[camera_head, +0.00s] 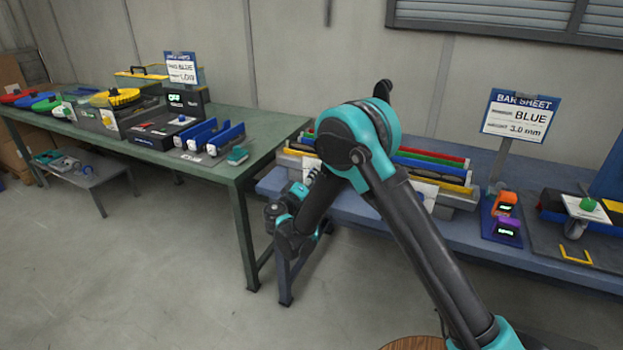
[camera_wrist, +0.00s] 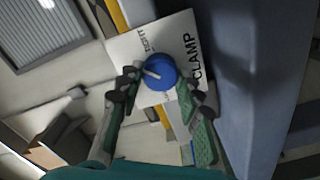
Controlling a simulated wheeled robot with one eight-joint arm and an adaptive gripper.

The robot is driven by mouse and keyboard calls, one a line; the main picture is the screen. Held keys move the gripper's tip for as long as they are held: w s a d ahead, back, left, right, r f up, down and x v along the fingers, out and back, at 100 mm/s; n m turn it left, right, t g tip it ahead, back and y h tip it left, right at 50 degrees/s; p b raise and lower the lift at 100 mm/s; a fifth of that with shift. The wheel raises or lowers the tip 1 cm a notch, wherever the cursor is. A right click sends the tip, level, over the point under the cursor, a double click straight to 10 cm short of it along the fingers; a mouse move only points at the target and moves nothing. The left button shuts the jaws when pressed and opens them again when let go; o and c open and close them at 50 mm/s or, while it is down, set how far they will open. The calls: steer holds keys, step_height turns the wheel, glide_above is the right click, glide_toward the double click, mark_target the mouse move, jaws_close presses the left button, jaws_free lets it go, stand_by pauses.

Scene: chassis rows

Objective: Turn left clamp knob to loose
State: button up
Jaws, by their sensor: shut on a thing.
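A round blue knob (camera_wrist: 160,70) with a white pointer line shows in the wrist view. It sits on a white plate (camera_wrist: 152,38) printed with "CLAMP" and smaller lettering that I cannot fully read. My gripper (camera_wrist: 160,82) has one finger on each side of the knob and is shut on it. The pointer slants toward the upper-left edge of the knob in this view. In the head view, my arm reaches to the left end of the blue bench (camera_head: 460,228), and the knob cannot be made out there.
Coloured bars lie in a long rack (camera_head: 458,198) on the blue bench. A "BAR SHEET" sign (camera_head: 518,118) reads BLUE, 3.0 mm. Orange (camera_head: 505,203) and purple (camera_head: 507,230) gauges stand to the right. A green table (camera_head: 232,172) stands at left. The floor in front is clear.

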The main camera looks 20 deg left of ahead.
steer(key=n, duration=0.7)
steer(key=shift+a, duration=0.1)
steer(key=n, duration=0.4)
steer(key=shift+f, duration=0.1)
steer(key=n, duration=0.4)
steer(key=shift+n, duration=0.3)
steer(key=n, duration=0.5)
steer(key=shift+f, duration=0.1)
steer(key=n, duration=0.5)
steer(key=shift+n, duration=0.3)
steer(key=o, duration=1.2)
steer(key=shift+c, duration=0.2)
